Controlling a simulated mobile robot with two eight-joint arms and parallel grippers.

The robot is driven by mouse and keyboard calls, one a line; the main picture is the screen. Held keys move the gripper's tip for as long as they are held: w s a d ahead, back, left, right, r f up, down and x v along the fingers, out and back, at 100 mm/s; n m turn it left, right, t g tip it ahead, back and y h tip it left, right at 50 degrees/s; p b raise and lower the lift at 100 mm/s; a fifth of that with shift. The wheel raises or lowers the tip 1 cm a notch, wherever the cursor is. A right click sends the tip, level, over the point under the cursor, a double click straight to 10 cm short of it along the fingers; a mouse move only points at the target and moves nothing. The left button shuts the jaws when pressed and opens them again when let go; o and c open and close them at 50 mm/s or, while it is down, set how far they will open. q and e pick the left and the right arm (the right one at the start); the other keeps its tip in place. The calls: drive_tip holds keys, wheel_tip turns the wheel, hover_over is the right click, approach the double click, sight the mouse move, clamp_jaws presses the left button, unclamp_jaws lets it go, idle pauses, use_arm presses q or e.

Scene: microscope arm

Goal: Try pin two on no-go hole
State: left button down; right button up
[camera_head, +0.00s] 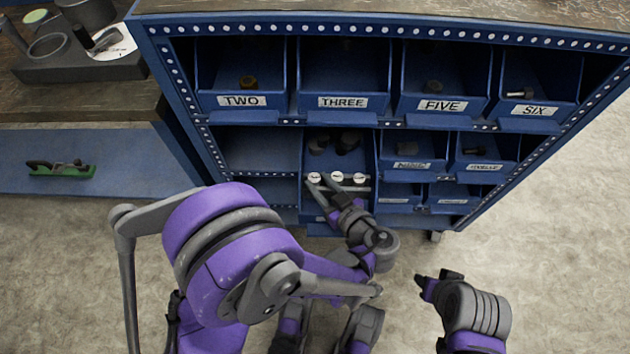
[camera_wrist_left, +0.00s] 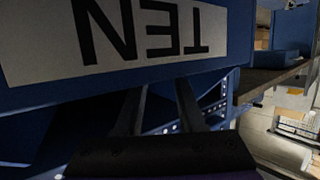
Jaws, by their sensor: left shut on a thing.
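My left gripper (camera_head: 326,187) reaches the front of the middle bin column in the head view. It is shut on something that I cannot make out. Several small white discs, including one disc (camera_head: 337,177), sit in a row on a grey bar (camera_head: 350,188) at its fingertips. I cannot tell whether these are pins or part of a gauge. In the left wrist view the fingers (camera_wrist_left: 157,95) meet the lower edge of a blue bin front with an upside-down TEN label (camera_wrist_left: 130,35). My right gripper (camera_head: 438,280) looks open and empty, apart from the rack. No no-go hole can be told.
The blue bin rack (camera_head: 405,31) has labelled bins, including TWO (camera_head: 242,101) and THREE (camera_head: 343,102). A grey block (camera_head: 70,66) with round parts stands at the upper left. A green-based tool (camera_head: 62,171) lies on a blue shelf. The floor to the right is clear.

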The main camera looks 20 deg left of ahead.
use_arm(q)
wheel_tip(320, 180, up, 10)
drive_tip(key=p, duration=0.3)
drive_tip(key=shift+s+p, duration=0.15)
drive_tip(key=shift+p, duration=0.25)
